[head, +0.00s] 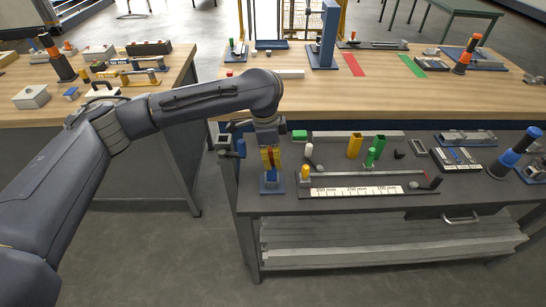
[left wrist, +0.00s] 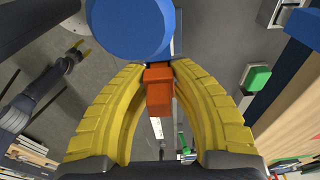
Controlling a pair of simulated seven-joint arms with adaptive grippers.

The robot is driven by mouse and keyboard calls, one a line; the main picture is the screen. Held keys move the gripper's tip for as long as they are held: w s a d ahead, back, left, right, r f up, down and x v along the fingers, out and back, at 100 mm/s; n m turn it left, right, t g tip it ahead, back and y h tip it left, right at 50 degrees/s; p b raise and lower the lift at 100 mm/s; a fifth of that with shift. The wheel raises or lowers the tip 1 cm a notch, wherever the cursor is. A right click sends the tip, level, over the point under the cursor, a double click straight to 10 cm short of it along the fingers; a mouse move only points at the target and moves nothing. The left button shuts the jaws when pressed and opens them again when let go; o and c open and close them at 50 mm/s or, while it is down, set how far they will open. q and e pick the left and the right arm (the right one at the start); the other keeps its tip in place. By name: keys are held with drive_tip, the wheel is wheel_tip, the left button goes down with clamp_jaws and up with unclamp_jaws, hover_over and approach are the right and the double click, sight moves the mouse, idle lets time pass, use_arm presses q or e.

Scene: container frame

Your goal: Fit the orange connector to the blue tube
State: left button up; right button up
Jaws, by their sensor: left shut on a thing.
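My left gripper (head: 270,158) is over the left end of the dark lower bench. Its yellow fingers are shut on the orange connector (left wrist: 158,90), a small block between the fingertips in the left wrist view. In the head view the connector is a small red-orange strip between the fingers. Directly below them stands a small blue piece with grey on it (head: 271,185). A large rounded blue shape (left wrist: 130,28) lies close by the fingertips in the left wrist view. I cannot tell whether either is the blue tube, or whether the connector touches it.
Right of my gripper are a green block (head: 299,135), a yellow bin (head: 354,147) and a fixture with a white measuring scale (head: 355,191). A blue and black cylinder (head: 514,151) leans at far right. The raised wooden bench (head: 440,95) runs behind.

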use_arm(q)
drive_tip(key=shift+f, duration=0.3)
drive_tip(key=o, duration=1.7)
drive_tip(key=shift+r, duration=3.5)
